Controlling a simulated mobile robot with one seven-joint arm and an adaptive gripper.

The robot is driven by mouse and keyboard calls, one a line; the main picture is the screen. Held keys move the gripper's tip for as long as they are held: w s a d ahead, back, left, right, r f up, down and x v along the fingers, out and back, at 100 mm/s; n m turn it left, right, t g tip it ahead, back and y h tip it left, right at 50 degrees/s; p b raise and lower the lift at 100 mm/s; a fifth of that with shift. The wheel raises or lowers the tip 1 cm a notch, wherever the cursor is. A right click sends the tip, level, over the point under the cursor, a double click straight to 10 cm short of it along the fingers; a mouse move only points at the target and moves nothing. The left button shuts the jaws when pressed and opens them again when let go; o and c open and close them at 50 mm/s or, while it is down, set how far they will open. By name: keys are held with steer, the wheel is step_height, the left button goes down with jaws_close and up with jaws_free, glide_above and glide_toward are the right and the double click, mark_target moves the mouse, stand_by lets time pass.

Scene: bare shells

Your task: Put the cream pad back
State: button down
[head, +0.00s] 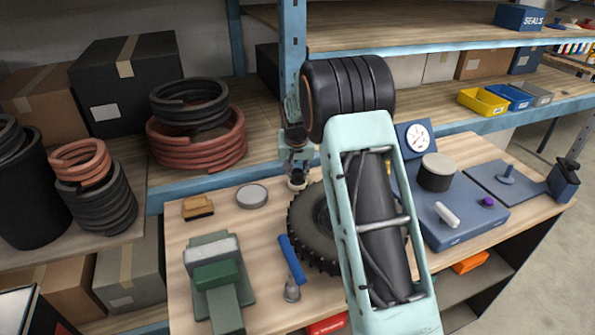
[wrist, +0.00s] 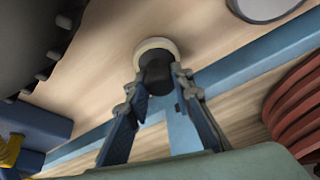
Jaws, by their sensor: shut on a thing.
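The cream pad (wrist: 151,44) is a round pale disc with a black stem. In the wrist view, the two fingers of my gripper (wrist: 158,90) close around the black stem, with the cream disc at the far end. In the head view, my gripper (head: 296,160) points down near the back of the wooden bench, left of the black tyre. The cream pad (head: 297,185) shows small below the fingers, close to the bench top. I cannot tell whether it touches the bench. My arm hides part of the tyre and bench.
A grey disc (head: 252,195) and a tan block (head: 198,207) lie left of my gripper. The tyre (head: 308,224) is close on the right. A blue-handled tool (head: 292,258) lies in front. A blue base (head: 466,229) with a dark, pale-topped cylinder (head: 436,177) stands at right. Shelving rises behind.

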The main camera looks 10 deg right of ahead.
steer(key=shift+r, duration=0.1)
steer(key=shift+f, duration=0.2)
steer(key=c, duration=1.7)
jaws_free()
steer(key=shift+s+r, duration=0.1)
steer(key=shift+r, duration=0.35)
steer(key=b+v, duration=0.1)
steer(key=v, duration=1)
steer(key=shift+s+a+r+b, duration=0.1)
steer(key=shift+r+b, duration=0.15)
steer(key=shift+b, duration=0.05)
